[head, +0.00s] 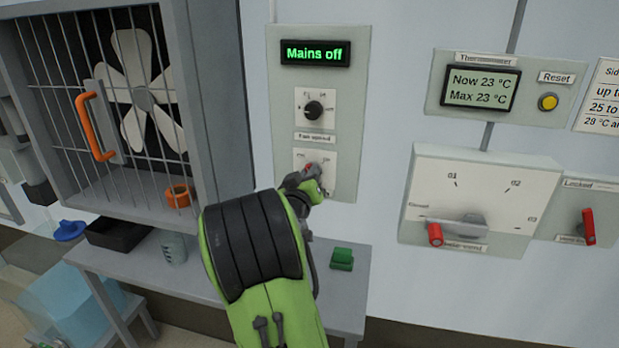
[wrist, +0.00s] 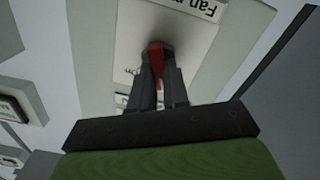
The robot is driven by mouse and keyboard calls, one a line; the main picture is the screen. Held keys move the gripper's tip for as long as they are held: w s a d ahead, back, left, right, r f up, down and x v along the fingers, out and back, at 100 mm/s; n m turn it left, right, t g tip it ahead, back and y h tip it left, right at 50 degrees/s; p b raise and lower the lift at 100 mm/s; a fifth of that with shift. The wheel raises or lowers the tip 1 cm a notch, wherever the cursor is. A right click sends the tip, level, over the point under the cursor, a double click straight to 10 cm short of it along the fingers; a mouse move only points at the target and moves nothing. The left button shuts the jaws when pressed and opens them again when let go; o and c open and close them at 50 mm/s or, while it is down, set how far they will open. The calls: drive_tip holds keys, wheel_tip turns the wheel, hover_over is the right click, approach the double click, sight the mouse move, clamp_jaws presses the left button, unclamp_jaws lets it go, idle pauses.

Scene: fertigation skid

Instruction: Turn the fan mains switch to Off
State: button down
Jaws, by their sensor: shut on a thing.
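The fan mains switch is a red handle (head: 308,168) on a white plate (head: 326,160), low on the grey fan control panel (head: 349,120). The red handle also shows in the wrist view (wrist: 156,58), between my fingers. My gripper (wrist: 160,75) is shut on it. In the head view my gripper (head: 306,183) covers the lower part of the plate. The display (head: 315,53) at the top of the panel reads "Mains off" in green. The exact pointing of the handle is hard to read, as my fingers hide part of it.
A black fan speed knob (head: 313,109) sits just above the switch. A caged fan (head: 140,90) with an orange handle stands left. A thermometer box (head: 500,88) and a box with a red lever (head: 435,235) are right. A green block (head: 342,258) lies on the shelf below.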

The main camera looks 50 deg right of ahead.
drive_tip(key=shift+n, duration=1.7)
drive_tip(key=shift+w+f, duration=0.1)
drive_tip(key=c, duration=1.1)
unclamp_jaws()
drive_tip(key=shift+a, duration=0.1)
drive_tip(key=b+v, duration=0.2)
drive_tip(key=v, duration=1.3)
drive_tip(key=shift+s+a+b, duration=0.25)
drive_tip(key=shift+a+b, duration=0.05)
